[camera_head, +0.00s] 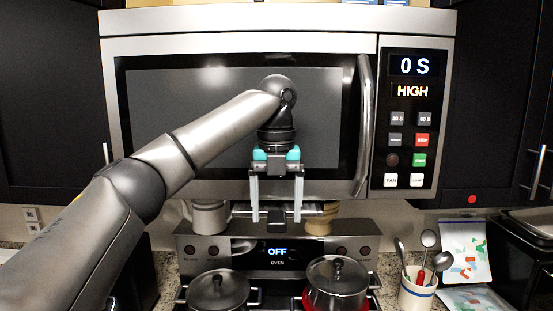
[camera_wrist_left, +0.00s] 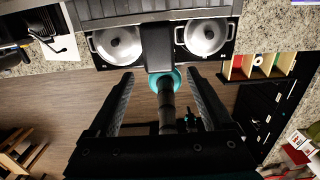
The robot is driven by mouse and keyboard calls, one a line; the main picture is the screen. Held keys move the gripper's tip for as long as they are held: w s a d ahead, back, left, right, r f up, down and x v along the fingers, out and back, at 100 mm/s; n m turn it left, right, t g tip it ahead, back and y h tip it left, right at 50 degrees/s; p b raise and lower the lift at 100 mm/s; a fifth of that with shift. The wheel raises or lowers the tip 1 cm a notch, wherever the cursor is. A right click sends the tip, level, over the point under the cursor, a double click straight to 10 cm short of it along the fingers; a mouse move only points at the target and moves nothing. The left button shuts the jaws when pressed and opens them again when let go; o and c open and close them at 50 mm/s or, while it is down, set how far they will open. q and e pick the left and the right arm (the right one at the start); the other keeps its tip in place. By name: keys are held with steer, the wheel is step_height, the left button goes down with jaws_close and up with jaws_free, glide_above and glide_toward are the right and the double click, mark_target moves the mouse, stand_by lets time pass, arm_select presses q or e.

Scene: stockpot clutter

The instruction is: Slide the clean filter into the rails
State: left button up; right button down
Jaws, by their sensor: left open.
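A thin, light, flat piece that looks like the filter (camera_head: 310,210) runs level behind the fingers, under the microwave. In the left wrist view the tab (camera_wrist_left: 157,47) shows between the fingers, below a dark slatted panel (camera_wrist_left: 140,8) with a silver edge. I cannot tell whether the fingers touch the tab. The rails are hidden. My right gripper is not in view.
Two lidded pots, one left (camera_head: 218,290) and one right (camera_head: 337,280), stand on the stove below the gripper. A white mug (camera_head: 208,216) is behind on the left. A utensil crock (camera_head: 416,292) and coloured packets (camera_head: 467,252) are on the right counter.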

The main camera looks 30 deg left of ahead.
arm_select(q)
step_height(320, 180, up, 13)
steer(key=shift+s+d, duration=0.15)
steer(key=shift+s, duration=0.05)
stand_by(0.6)
steer(key=shift+r, duration=0.1)
